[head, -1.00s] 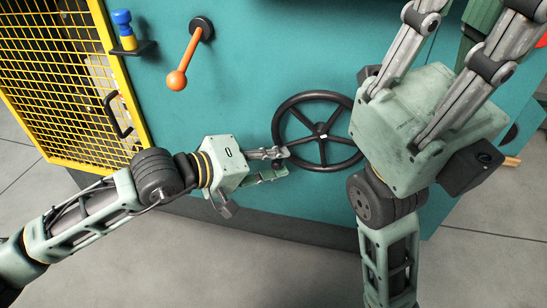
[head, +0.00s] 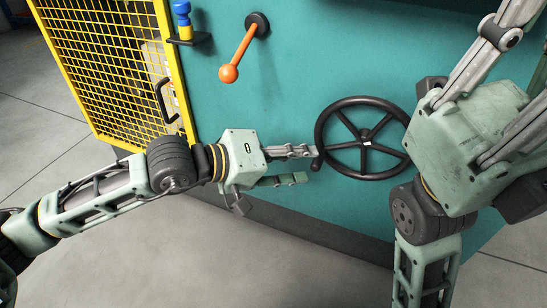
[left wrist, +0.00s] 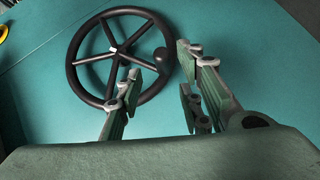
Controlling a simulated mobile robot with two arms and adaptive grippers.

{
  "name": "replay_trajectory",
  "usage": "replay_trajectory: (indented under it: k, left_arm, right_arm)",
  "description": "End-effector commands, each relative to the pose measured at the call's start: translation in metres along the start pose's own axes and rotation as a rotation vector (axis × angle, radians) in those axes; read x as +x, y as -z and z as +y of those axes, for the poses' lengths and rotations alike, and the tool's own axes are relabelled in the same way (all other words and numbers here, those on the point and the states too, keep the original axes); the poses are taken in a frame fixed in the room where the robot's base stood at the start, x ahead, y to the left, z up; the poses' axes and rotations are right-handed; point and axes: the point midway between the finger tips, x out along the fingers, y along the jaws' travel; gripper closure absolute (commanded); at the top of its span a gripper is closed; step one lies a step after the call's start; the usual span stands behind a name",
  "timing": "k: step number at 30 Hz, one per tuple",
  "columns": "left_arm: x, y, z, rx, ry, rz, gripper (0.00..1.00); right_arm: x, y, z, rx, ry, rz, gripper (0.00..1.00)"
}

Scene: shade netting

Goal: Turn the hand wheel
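The black hand wheel (head: 345,103) has several spokes and sits on the teal panel. It also shows in the left wrist view (left wrist: 76,49). Its dark round knob (left wrist: 162,55) stands out near the rim. My left gripper (head: 309,164) is open at the wheel's left edge, with its fingers spread and nothing held. In the left wrist view, the knob lies just beyond the gap between the fingertips (left wrist: 160,62); I cannot tell if they touch. My right gripper (head: 510,85) is right of the wheel, its fingers apart and its tips partly out of view.
An orange-handled lever (head: 246,50) is on the panel above left of the wheel. A yellow mesh door (head: 105,65) with a black handle (head: 165,101) is at left. A blue and yellow piece (head: 184,22) stands on a bracket. Grey floor is free below.

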Motion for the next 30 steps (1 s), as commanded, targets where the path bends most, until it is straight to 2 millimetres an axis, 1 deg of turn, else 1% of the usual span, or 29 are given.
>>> replay_trajectory:
  k: [1,6,9,12,18,30]
  left_arm:
    - [-0.013,0.001,-0.001,0.001,0.002,0.003,0.66]
    - [-0.045,0.001,-0.001,0.001,0.002,0.002,0.66]
    - [-0.059,0.0,-0.001,0.0,0.001,0.001,0.66]
    - [-0.068,0.0,0.0,0.001,-0.001,0.001,0.66]
    - [-0.075,0.0,0.001,0.0,-0.002,-0.001,0.66]
    - [-0.074,-0.001,0.001,-0.002,-0.003,-0.002,0.66]
  right_arm:
    - [0.0,0.0,0.0,0.0,0.001,0.0,1.0]
    - [0.0,0.0,0.0,0.0,0.001,0.0,1.0]
    - [0.0,0.0,0.0,0.0,0.001,0.0,1.0]
    - [0.0,0.0,0.0,0.0,0.002,0.0,1.0]
    - [0.0,0.0,0.0,0.0,0.002,0.0,1.0]
    - [0.0,0.0,0.0,0.0,0.002,0.0,1.0]
